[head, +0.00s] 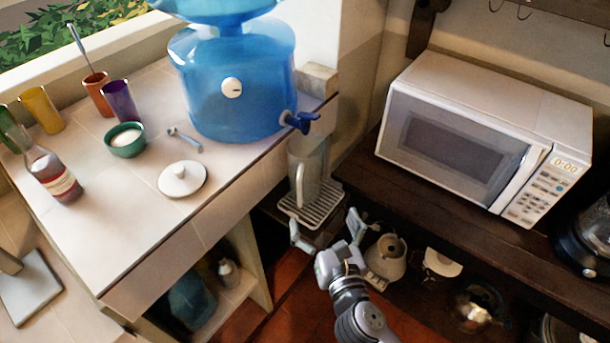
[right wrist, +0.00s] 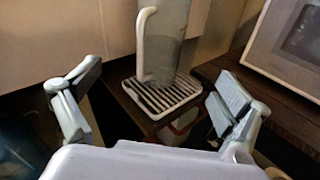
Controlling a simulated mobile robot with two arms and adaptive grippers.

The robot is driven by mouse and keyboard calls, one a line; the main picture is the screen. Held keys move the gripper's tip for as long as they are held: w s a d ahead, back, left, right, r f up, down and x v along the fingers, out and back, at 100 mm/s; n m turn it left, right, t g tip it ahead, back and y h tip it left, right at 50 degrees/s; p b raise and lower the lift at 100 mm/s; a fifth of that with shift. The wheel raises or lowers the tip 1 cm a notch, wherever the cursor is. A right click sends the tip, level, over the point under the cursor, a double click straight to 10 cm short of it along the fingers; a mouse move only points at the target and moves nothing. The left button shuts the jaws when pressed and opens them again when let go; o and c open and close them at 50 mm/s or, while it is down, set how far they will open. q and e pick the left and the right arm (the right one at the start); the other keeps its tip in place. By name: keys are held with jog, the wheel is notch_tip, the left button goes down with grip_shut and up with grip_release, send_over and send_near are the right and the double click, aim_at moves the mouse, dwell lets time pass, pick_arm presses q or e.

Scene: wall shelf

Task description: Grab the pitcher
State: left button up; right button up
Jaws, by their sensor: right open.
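The pitcher (head: 307,171) is a tall, clear grey vessel with a white handle. It stands upright on a slatted drip tray (head: 318,211), below the blue tap of the water dispenser (head: 232,85). In the right wrist view the pitcher (right wrist: 166,45) is at the top centre, on the tray (right wrist: 160,113), with its handle on the left side. My right gripper (head: 326,232) is open and empty. It is in front of the tray, apart from the pitcher, with its two fingers (right wrist: 152,98) spread to either side in the wrist view. My left gripper is not in view.
A white microwave (head: 455,134) stands on the dark shelf right of the pitcher. The tiled counter (head: 120,220) at left holds cups, a green bowl (head: 125,139), a bottle (head: 53,176) and a white lid (head: 183,179). A kettle-like pot (head: 387,257) stands below, near my right arm.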

jog(key=n+t, duration=0.1)
jog(key=n, duration=0.1)
send_near(310, 159)
jog(key=x, duration=0.2)
jog(key=p+x, duration=0.1)
jog(key=x, duration=0.1)
jog(key=p+x, duration=0.1)
jog(key=x, duration=0.2)
jog(key=shift+a, duration=0.45)
jog(key=x, duration=0.3)
jog(key=p+x, duration=0.1)
jog(key=x, duration=0.1)
jog(key=shift+w+d, duration=0.15)
jog(key=shift+d, duration=0.2)
jog(key=shift+w+a, duration=0.2)
jog(key=shift+w, duration=0.3)
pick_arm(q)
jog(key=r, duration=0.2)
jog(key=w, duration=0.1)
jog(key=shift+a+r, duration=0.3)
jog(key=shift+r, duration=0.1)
pick_arm(e)
jog(key=shift+c, duration=0.3)
jog(key=shift+d, duration=0.1)
jog(key=shift+c, duration=0.8)
jog(key=c, duration=1.7)
jog(key=shift+r, duration=0.1)
jog(key=shift+c, duration=0.6)
